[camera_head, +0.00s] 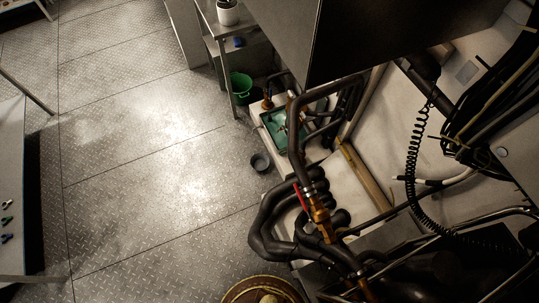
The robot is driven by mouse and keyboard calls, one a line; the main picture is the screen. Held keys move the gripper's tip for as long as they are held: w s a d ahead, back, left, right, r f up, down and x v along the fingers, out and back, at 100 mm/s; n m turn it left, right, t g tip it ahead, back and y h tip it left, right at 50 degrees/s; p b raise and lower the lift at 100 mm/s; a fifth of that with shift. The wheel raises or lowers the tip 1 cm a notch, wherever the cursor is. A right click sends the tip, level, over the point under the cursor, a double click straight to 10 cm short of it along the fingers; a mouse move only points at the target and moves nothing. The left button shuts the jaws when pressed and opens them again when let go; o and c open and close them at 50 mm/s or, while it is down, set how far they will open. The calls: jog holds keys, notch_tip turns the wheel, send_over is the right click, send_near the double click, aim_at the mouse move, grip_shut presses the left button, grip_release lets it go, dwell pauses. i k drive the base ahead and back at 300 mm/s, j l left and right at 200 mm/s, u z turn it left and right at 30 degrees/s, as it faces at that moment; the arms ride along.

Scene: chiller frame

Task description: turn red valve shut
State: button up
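The red valve handle (299,195) is a thin red lever on a brass valve body (319,214). The body sits in line with dark insulated pipes, right of the picture's middle. The lever lies along the left side of the pipe, roughly lengthwise with it. From this height I cannot tell its exact angle. My gripper is not in view, and nothing is seen touching the lever.
Thick black pipes (262,238) bend around the valve on its left and below. A large dark box (370,40) overhangs above, and a coiled black cable (411,165) hangs to the right. A green bucket (241,86) and a dark bowl (261,162) stand near open metal floor.

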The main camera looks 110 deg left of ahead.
aim_at(296, 190)
jog(key=k+u, duration=0.15)
jog(key=u, duration=2.8)
